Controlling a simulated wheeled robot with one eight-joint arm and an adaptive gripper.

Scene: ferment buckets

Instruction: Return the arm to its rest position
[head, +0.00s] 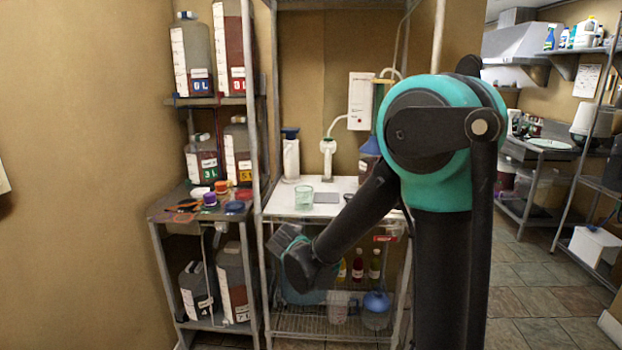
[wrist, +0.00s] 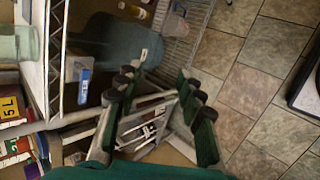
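My arm reaches down and left from the teal joint in the head view. My gripper (head: 285,239) hangs low in front of the wire rack, below the level of its white worktop (head: 338,187). In the wrist view my gripper (wrist: 157,95) shows its dark fingers with green pads spread apart. Nothing shows held between them; a rack and the floor lie behind the gap. The fingertips are small and partly hidden in the head view.
Left shelving (head: 160,214) holds several labelled containers, including a 5 L one (head: 238,160). A glass beaker (head: 304,198) stands on the worktop. Bottles (head: 357,266) and a blue-topped jug (head: 376,308) stand below, near my arm. Tiled floor (head: 530,290) is open at right.

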